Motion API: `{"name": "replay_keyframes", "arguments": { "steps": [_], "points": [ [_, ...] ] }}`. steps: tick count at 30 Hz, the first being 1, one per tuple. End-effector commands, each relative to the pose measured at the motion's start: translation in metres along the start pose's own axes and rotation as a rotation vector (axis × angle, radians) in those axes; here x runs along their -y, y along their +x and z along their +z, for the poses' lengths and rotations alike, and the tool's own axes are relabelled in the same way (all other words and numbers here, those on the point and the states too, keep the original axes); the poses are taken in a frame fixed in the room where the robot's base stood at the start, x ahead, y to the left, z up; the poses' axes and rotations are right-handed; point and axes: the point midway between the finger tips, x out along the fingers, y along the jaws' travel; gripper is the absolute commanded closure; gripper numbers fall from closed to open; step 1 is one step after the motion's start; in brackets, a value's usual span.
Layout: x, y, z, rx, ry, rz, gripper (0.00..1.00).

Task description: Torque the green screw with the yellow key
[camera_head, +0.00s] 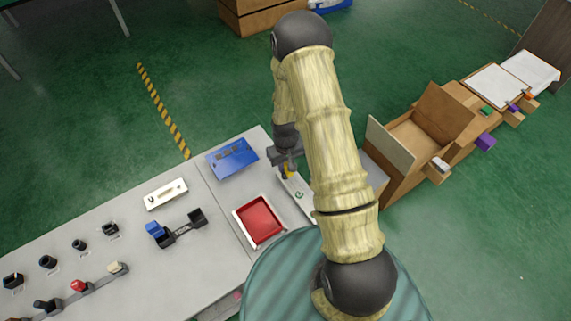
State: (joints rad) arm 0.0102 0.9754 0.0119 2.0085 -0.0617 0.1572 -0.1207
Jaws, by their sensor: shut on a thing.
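My gripper (287,161) is at the right end of the grey bench, shut on the yellow key (288,170), of which only a small part shows. The key is over the far end of a pale plate (303,206). A small green ring-like mark, perhaps the green screw (299,195), shows on that plate, nearer to me than the key. My arm hides the right side of the plate. I cannot tell whether the key touches anything below it.
A blue panel (232,159) and a red tray (259,221) lie left of the plate. A black TOOL holder (182,232), a white fixture (166,194) and several knobs and levers are farther left. Wooden boxes (415,138) stand to the right. Bare bench lies between the fixtures.

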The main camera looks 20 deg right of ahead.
Motion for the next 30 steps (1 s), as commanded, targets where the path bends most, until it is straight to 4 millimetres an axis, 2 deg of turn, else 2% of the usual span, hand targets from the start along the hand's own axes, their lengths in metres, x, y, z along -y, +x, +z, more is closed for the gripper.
{"name": "replay_keyframes", "arguments": {
  "steps": [8,30],
  "points": [
    [0.001,-0.001,0.000,0.000,0.387,0.001,1.00],
    [0.001,-0.032,0.000,-0.001,0.366,0.001,1.00]
  ]
}}
